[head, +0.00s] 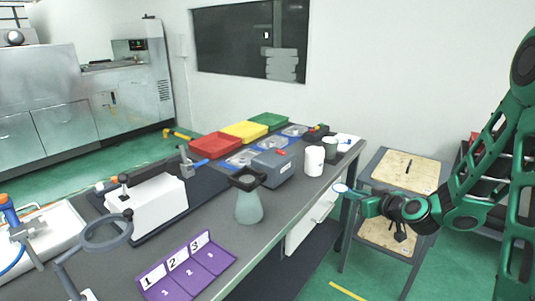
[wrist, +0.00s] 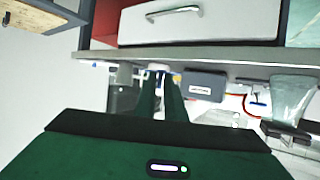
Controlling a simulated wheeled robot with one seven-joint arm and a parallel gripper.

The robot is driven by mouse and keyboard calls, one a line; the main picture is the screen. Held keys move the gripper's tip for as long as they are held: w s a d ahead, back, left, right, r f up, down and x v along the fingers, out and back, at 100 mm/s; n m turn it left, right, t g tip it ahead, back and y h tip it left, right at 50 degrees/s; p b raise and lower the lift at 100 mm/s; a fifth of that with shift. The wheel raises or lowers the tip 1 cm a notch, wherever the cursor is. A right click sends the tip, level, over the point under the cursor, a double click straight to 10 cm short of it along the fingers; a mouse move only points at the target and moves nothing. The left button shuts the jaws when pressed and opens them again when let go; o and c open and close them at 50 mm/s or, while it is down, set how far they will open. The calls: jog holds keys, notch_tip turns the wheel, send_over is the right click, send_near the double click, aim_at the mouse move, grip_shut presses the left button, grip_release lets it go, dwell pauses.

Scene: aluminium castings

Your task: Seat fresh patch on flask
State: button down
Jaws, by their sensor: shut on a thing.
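A pale green conical flask (head: 249,208) stands upright on the grey workbench (head: 222,228), with a black collar (head: 247,180) at its top. In the wrist view the flask (wrist: 293,97) appears upside down at the right. My gripper (head: 352,193) is off the bench's right side, apart from the flask. It is shut on a small white disc with a blue edge (head: 340,187), which looks like the patch. In the wrist view my green fingers (wrist: 160,85) point toward the bench edge; the white piece at their tips is partly hidden.
A white jar (head: 314,161) and a grey box (head: 273,167) stand behind the flask. A purple numbered card (head: 185,268), a magnifier (head: 107,234) and a white machine (head: 158,204) are to the left and front. A wooden-topped stand (head: 403,170) is near my arm.

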jog(key=s+a+r+n+g+y, duration=0.2)
jog(key=a+r, duration=0.7)
jog(key=a, duration=0.5)
jog(key=s+a+r+n+g+y, duration=0.2)
jog(key=s+a+r+n+y, duration=0.2)
jog(key=a+r, duration=0.5)
jog(key=a, duration=0.5)
jog(key=shift+a+r+n+g+y, duration=0.15)
jog(key=shift+n+g+y, duration=0.15)
jog(key=shift+n, duration=0.1)
jog(key=shift+f, duration=2.9)
jog(key=shift+s+f, duration=0.1)
jog(key=shift+f, duration=1.05)
jog(key=c, duration=1.7)
grip_release()
jog(key=shift+c, duration=0.2)
jog(key=shift+d, duration=0.2)
